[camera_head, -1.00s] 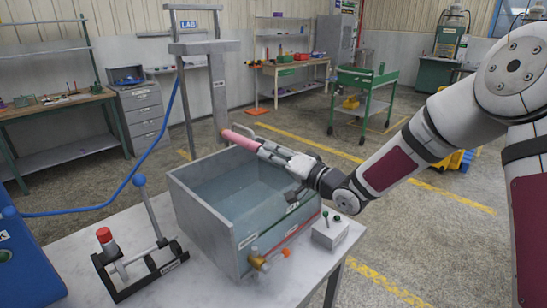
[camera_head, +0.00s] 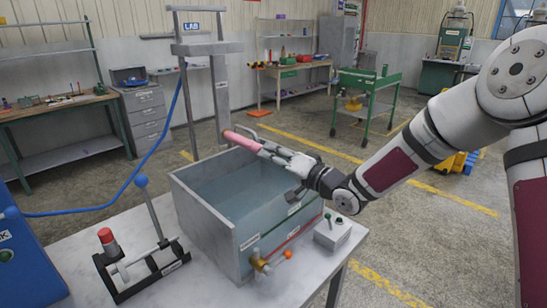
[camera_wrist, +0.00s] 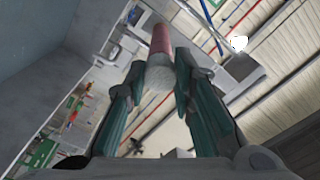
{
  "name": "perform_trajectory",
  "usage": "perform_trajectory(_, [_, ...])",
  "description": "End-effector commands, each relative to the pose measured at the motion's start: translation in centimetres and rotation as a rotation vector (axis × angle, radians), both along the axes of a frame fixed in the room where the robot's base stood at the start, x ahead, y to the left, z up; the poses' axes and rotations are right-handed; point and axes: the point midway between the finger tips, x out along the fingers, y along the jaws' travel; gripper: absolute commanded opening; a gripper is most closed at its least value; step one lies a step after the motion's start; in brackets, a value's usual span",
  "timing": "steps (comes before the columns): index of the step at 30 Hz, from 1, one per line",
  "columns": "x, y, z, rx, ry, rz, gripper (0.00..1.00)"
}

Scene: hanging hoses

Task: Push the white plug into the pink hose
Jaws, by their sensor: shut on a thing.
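The pink hose (camera_head: 243,141) is a short pink tube slanting from the grey column down to my gripper (camera_head: 270,152). In the wrist view the pink hose (camera_wrist: 160,40) lies straight beyond the fingers. A whitish-grey round plug (camera_wrist: 159,77) sits between the fingers of my gripper (camera_wrist: 161,72), in line with the hose and appearing to meet its near end. My gripper is shut on this plug. The fingers hide the plug in the head view, and how deep it sits in the hose cannot be told.
A grey open-topped water tank (camera_head: 215,215) stands on the table below my gripper. A lever stand (camera_head: 150,255), a small button box (camera_head: 333,233) and a blue hose (camera_head: 110,205) are nearby. The grey column (camera_head: 220,85) rises behind the tank.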

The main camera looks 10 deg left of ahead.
Motion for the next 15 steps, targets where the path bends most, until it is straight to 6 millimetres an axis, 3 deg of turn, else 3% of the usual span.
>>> perform_trajectory(4, [-0.02,0.25,0.15,0.002,-0.003,0.004,0.01])
perform_trajectory(5, [-0.02,0.25,0.15,0.002,-0.003,0.004,0.25])
perform_trajectory(8, [-0.04,0.26,0.15,0.002,-0.003,0.004,0.46])
perform_trajectory(15, [-0.02,0.17,0.1,0.001,-0.001,0.003,0.46])
